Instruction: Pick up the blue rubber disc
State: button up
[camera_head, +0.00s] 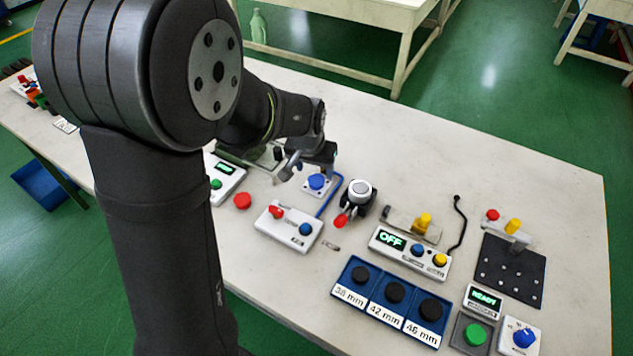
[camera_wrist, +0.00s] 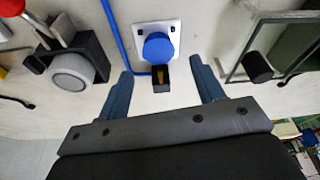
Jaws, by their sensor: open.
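The blue rubber disc (camera_head: 317,181) sits on a small white square plate (camera_head: 311,190) on the table. It also shows in the wrist view (camera_wrist: 158,48), near the top middle, just beyond my fingertips. My gripper (camera_head: 308,160) is above and beside the disc in the head view. In the wrist view my gripper's two blue-grey fingers (camera_wrist: 163,77) are wide apart and empty. A small dark block with a brass-coloured part (camera_wrist: 160,78) lies between the fingers, next to the plate.
A blue tube (camera_head: 331,196) runs beside the plate. A silver-topped black device (camera_head: 359,192) stands to its right, and a white box with a red lever (camera_head: 289,227) in front. A blue tray (camera_head: 389,302) holds black discs.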

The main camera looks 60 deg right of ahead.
aim_at(317, 180)
jog(key=x, duration=0.5)
jog(key=shift+s+a+f, duration=0.1)
jog(key=shift+a, duration=0.05)
jog(key=c, duration=1.1)
jog(key=shift+o, duration=0.2)
